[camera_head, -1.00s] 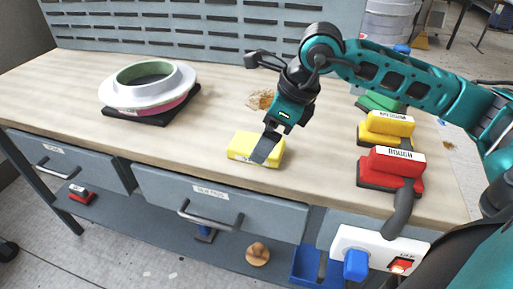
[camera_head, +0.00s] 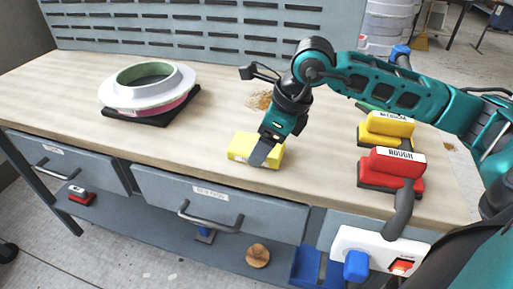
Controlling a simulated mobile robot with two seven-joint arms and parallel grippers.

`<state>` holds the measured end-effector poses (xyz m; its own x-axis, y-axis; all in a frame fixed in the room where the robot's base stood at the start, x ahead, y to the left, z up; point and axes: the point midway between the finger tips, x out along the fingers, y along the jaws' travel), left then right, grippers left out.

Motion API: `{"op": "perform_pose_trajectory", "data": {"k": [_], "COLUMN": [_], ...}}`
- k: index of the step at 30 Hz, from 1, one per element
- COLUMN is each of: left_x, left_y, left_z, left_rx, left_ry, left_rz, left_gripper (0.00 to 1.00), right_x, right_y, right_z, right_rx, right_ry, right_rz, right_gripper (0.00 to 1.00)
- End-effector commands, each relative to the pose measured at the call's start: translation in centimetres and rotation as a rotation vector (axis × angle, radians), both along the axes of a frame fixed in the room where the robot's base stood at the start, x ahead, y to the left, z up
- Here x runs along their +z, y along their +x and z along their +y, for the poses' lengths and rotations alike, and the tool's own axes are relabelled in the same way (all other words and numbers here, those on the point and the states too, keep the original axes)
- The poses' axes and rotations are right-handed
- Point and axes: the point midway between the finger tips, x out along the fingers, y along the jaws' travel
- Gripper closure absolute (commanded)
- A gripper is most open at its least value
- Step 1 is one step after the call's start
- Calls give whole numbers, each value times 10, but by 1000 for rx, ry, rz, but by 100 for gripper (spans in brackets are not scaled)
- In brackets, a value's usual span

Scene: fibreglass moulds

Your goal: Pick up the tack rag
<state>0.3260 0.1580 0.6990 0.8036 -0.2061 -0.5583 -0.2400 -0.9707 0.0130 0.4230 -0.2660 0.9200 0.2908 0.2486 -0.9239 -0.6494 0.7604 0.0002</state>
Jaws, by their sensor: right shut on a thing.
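The tack rag looks to be the yellow block-shaped piece (camera_head: 242,147) lying on the wooden bench top near its front edge. My right gripper (camera_head: 262,154) comes down on it from above, and its grey fingers are shut on the right part of the yellow piece. The piece still appears to rest on the bench. The far finger is hidden. My left gripper is not in view.
A white ring mould (camera_head: 178,82) sits on a black base at the left. A red sanding block (camera_head: 397,162) labelled ROUGH and a yellow block (camera_head: 390,124) stand at the right. Drawers with handles (camera_head: 210,217) line the bench front.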

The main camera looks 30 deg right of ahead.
Motion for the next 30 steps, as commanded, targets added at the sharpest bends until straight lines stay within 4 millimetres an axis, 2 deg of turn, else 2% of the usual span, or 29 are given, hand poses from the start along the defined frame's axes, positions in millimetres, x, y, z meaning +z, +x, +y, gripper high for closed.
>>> {"op": "perform_pose_trajectory", "data": {"k": [8,14,19,30], "left_x": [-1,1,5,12], "left_y": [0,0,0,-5], "left_z": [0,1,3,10], "left_rx": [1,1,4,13], "left_ry": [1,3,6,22], "left_rz": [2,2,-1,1], "left_gripper": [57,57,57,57], "right_x": [2,17,50,156], "right_y": [0,1,1,1], "right_z": [0,0,0,1], "right_rx": [0,-1,1,1], "right_ry": [0,0,2,2], "right_rz": [-1,-5,-8,-8], "right_gripper": [56,56,56,56]}}
